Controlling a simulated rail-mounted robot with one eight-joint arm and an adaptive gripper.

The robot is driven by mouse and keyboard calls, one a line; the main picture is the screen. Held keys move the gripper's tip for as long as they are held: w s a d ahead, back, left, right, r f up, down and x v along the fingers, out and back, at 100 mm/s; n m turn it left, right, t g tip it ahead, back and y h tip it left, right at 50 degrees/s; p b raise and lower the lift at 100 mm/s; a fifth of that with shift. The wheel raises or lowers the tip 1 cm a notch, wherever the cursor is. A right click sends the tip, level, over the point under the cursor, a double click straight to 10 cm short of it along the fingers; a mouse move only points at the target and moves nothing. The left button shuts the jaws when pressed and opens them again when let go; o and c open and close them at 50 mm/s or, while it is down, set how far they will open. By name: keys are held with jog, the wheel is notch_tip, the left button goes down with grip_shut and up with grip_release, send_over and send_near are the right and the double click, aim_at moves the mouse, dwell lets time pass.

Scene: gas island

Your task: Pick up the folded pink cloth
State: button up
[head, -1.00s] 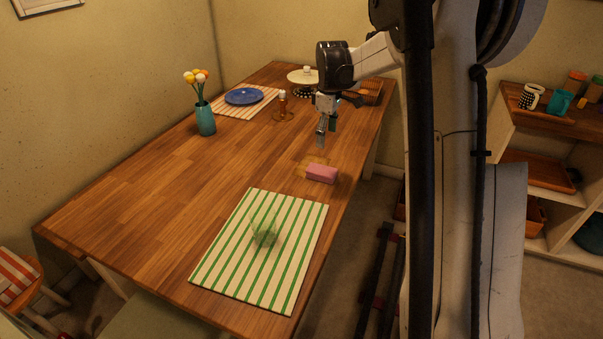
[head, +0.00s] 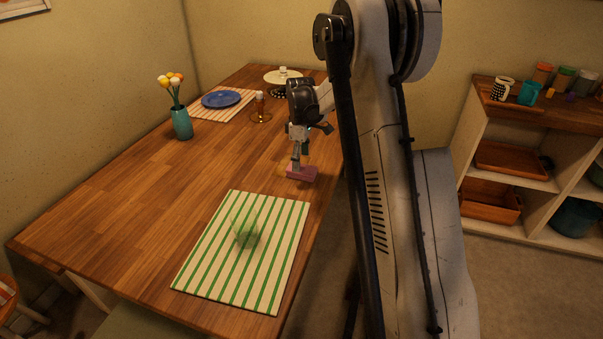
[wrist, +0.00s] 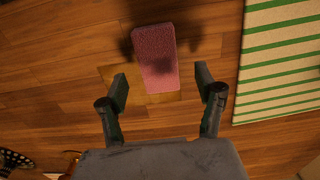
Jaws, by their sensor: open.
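The folded pink cloth (head: 303,174) lies on the wooden table near its right edge. In the wrist view the cloth (wrist: 155,55) is a pink block, partly over a yellowish patch (wrist: 150,98) on the wood. My gripper (head: 297,164) is low over the cloth in the head view and hides part of it. In the wrist view my gripper (wrist: 161,88) is open, with one finger on each side of the cloth's near end and gaps on both sides. Nothing is held. I cannot tell the exact height of the fingertips above the table.
A green-striped placemat (head: 215,243) with a clear green glass (head: 246,234) lies nearer than the cloth. A teal vase of flowers (head: 182,123), a blue plate (head: 221,98) and a brown egg-cup-like stand (head: 260,108) are farther off. The table's middle left is clear.

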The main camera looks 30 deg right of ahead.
aim_at(302, 168)
notch_tip(302, 168, down, 5)
jog(key=shift+d+b, duration=0.15)
jog(key=shift+b, duration=0.15)
jog(key=c, duration=1.3)
jog(key=shift+r, duration=0.1)
jog(key=shift+r, duration=0.45)
jog(key=r, duration=0.2)
jog(key=a+r, duration=0.1)
jog(key=shift+s+r+p, duration=0.1)
jog(key=shift+r+p, duration=0.25)
jog(key=shift+r, duration=0.05)
jog(key=s+a+r, duration=0.1)
jog(key=a+r, duration=0.1)
jog(key=a, duration=0.1)
jog(key=s+a+r, duration=0.1)
jog(key=a+r, duration=0.1)
jog(key=a, duration=0.2)
jog(key=a+r, duration=0.2)
jog(key=a, duration=0.1)
jog(key=shift+s+a+r+p, duration=0.1)
jog(key=shift+s+a+p, duration=0.1)
jog(key=shift+s+p, duration=0.2)
